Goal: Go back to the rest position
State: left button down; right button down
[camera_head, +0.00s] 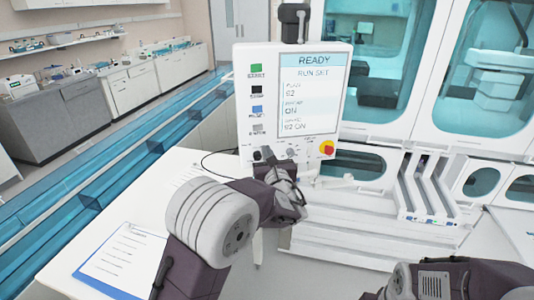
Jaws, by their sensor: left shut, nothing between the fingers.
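My left gripper (264,156) is in front of the lower edge of a white control panel (290,105). Its fingers are small and dark against the panel, shut and empty. I cannot tell whether the fingertips touch the panel. My left arm rises from the bottom middle, with its large white and dark joints over the white table. Part of my right arm shows at the bottom right corner; its gripper is out of view. The panel's screen reads "READY" and "RUN SET", with several coloured buttons at its left and a red and yellow knob at its lower right.
A blue clipboard with paper (122,262) lies on the white table (150,195) at the left. A white rack with upright slots (428,190) stands at the right, before a machine with teal windows (375,60). A blue-edged track (130,145) and lab benches (70,105) lie beyond.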

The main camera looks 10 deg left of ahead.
pick_arm(q)
jog(key=s+a+r+n+g+y, duration=0.1)
jog(key=s+a+r+n+y, duration=0.2)
jog(key=a, duration=0.6)
jog(key=s+a+f+n+g, duration=0.5)
jog(key=s+f, duration=0.2)
jog(key=s, duration=0.1)
jog(key=s+a+f+n+g, duration=0.5)
jog(key=s+f, duration=0.1)
jog(key=s, duration=0.2)
jog(key=s+d+f+n+g+h, duration=0.4)
jog(key=s+d+f+n+h, duration=0.15)
jog(key=s+f+n, duration=0.45)
jog(key=s+d+f+n+h, duration=0.3)
jog(key=s+d+n+h, duration=0.1)
jog(key=d+n, duration=0.4)
jog(key=shift+d+n+h, duration=0.4)
jog(key=shift+d+h, duration=0.15)
jog(key=shift+d, duration=0.7)
